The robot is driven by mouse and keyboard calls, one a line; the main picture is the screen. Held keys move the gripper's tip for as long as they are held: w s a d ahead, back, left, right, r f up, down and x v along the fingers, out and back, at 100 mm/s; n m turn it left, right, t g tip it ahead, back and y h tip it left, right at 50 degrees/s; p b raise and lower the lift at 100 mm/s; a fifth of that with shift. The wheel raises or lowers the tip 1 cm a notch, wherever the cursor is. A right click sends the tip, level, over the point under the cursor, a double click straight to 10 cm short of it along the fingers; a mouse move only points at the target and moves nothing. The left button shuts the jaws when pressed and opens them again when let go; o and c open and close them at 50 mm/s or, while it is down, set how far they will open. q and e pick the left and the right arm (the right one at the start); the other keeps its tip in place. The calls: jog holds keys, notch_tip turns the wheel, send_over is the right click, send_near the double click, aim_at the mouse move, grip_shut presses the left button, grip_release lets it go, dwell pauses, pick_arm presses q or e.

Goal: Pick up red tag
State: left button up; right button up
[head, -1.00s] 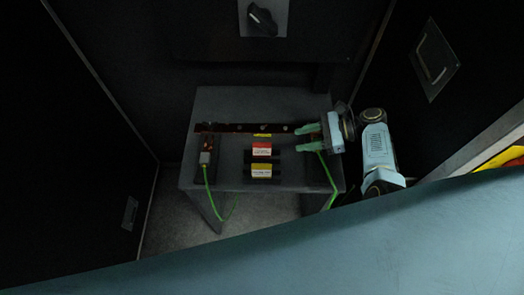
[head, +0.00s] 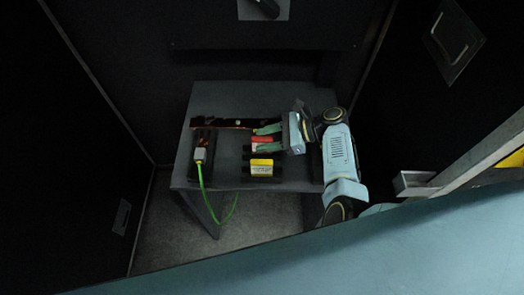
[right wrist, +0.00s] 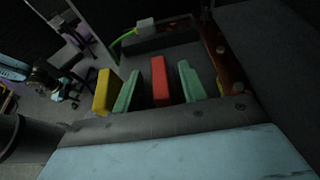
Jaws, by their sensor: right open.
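The red tag (head: 262,139) lies on the small dark table, partly hidden by my right gripper in the head view. In the right wrist view the red tag (right wrist: 160,82) stands between the two green fingers, with a gap on each side. My right gripper (head: 254,139) is open, its fingers on either side of the tag; they also show in the right wrist view (right wrist: 159,72). Whether the fingers are down at the tag's height is hard to tell. My left gripper is not in view.
A yellow tag (head: 262,164) lies just in front of the red one, outside the near finger. A grey connector (head: 200,154) with a green cable (head: 203,185) is at the table's left. A dark rail (head: 215,123) runs along the back. Dark walls stand close around.

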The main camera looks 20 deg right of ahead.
jog(key=shift+w+a+f, duration=0.2)
jog(key=shift+a, duration=0.35)
grip_shut()
